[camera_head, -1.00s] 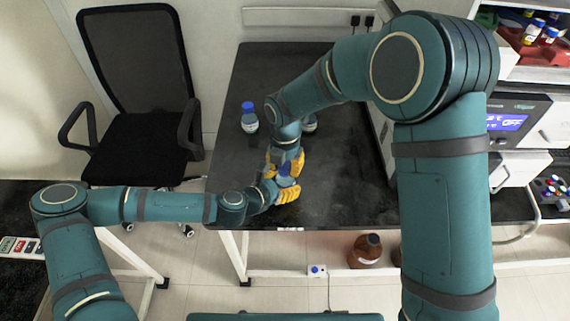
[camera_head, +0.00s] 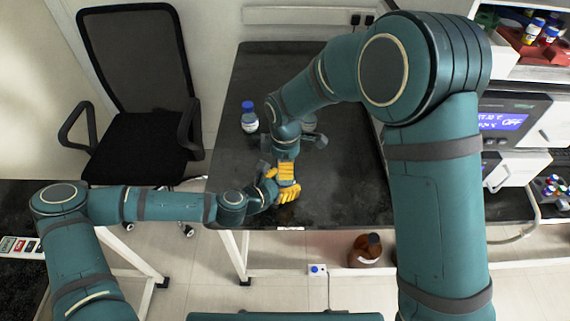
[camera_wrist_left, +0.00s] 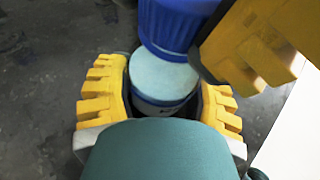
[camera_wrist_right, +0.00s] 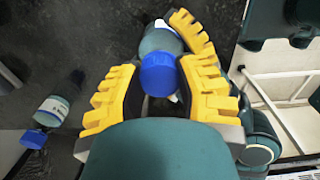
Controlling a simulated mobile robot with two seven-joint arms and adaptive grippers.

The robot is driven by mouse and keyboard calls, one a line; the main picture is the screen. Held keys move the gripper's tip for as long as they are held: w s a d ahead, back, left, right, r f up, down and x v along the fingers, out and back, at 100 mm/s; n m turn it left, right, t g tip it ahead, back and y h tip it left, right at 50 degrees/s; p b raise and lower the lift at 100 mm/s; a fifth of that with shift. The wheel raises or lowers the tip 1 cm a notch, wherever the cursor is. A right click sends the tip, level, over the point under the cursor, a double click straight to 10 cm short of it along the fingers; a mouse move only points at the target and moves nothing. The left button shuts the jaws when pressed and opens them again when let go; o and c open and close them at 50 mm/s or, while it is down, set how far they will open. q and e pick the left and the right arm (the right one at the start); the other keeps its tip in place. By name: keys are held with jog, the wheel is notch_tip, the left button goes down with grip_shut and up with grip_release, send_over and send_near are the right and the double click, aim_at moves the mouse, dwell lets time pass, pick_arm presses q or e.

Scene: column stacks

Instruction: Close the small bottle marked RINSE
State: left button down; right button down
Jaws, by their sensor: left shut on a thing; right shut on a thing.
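A small bottle (camera_wrist_left: 162,80) stands between the yellow fingers of my left gripper (camera_wrist_left: 158,105), which is shut on it. Its pale round top faces the left wrist camera, and any label text is unreadable. A blue cap (camera_wrist_right: 158,74) is between the fingers of my right gripper (camera_wrist_right: 160,100), shut on it. In the left wrist view the cap (camera_wrist_left: 178,22) is close to the bottle's top and overlaps its far edge; I cannot tell if they touch. In the head view the left gripper (camera_head: 284,192) is just below the right gripper (camera_head: 287,172), hiding bottle and cap.
A blue-capped bottle (camera_head: 249,120) stands on the dark table (camera_head: 350,200) to the left. Instruments (camera_head: 515,125) stand at the right. The table's front edge is close to my grippers.

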jog(key=m, duration=0.3)
jog(key=c, duration=0.7)
grip_release()
jog(key=shift+r, duration=2.25)
jog(key=shift+o, duration=0.4)
